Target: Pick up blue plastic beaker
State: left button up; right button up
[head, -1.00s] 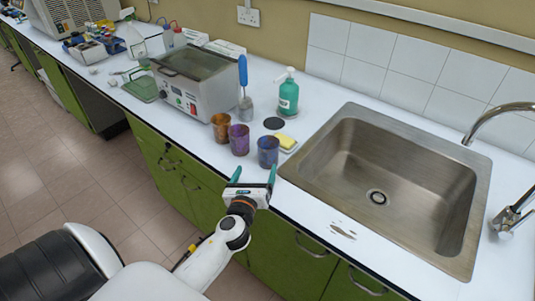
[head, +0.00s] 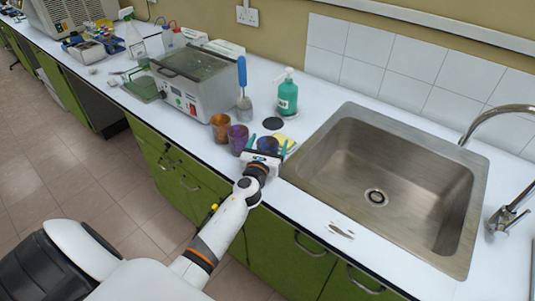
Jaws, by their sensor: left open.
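The blue plastic beaker (head: 267,144) stands on the white counter just left of the sink, and its lower part is hidden behind my left gripper. My left gripper (head: 267,147) is open, with one teal finger on each side of the beaker. I cannot tell whether the fingers touch it. A purple beaker (head: 238,139) stands close to its left, and an orange-brown beaker (head: 220,127) stands left of that. My right gripper is not in view.
Behind are a dark round disc (head: 272,124), a green soap bottle (head: 287,95) and a blue-handled brush (head: 243,90). The steel sink (head: 390,170) is at the right, a metal bath (head: 198,80) at the left.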

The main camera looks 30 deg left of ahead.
pick_arm(q)
jog(key=shift+w+a+f, duration=0.1)
jog(key=shift+w+a, duration=0.1)
jog(key=shift+w, duration=0.45)
jog(key=shift+s, duration=0.1)
jog(key=shift+c, duration=1.1)
jog(key=c, duration=0.8)
